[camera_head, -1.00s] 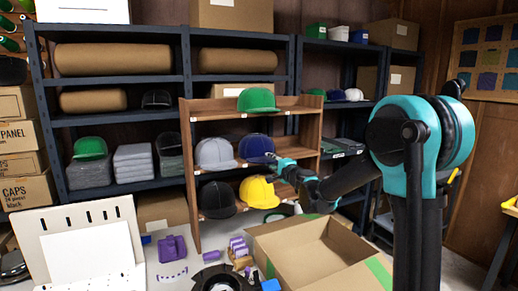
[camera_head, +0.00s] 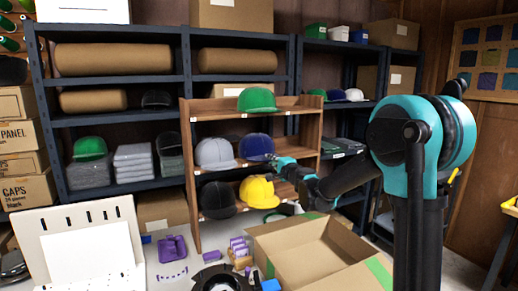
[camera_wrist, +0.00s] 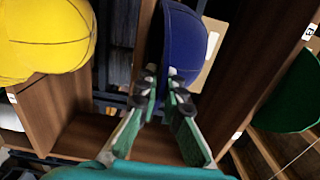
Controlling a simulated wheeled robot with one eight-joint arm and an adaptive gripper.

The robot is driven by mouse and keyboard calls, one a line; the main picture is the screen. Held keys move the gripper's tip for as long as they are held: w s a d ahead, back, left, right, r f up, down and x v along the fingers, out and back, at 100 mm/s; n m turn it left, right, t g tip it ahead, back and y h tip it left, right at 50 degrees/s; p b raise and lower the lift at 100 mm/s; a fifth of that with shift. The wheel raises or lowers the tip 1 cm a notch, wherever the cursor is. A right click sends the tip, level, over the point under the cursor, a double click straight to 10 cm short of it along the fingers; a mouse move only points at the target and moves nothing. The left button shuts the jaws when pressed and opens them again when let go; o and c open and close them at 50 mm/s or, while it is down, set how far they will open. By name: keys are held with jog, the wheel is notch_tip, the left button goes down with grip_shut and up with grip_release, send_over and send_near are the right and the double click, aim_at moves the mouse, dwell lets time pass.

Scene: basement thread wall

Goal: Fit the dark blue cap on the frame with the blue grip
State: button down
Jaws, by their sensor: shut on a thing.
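The dark blue cap (camera_head: 256,146) sits on the middle shelf of the small wooden rack, right of a grey cap. In the wrist view the dark blue cap (camera_wrist: 181,40) shows upright between and beyond the fingertips. My gripper (camera_head: 275,161) reaches in from the right to the cap's edge. In the wrist view my gripper (camera_wrist: 163,82) is shut on the cap's near edge. A frame with a blue grip cannot be clearly made out. A small blue piece (camera_head: 270,285) lies beside a black ring-shaped part (camera_head: 217,279) at the bottom edge.
The wooden rack (camera_head: 189,165) also holds a green cap (camera_head: 257,100), a grey cap (camera_head: 214,153), a black cap (camera_head: 217,199) and a yellow cap (camera_head: 258,191). An open cardboard box (camera_head: 290,270) stands in front. A white slotted panel (camera_head: 80,250) stands left.

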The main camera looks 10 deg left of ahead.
jog(key=shift+r, duration=0.75)
jog(key=v, duration=2)
jog(key=shift+w, duration=0.1)
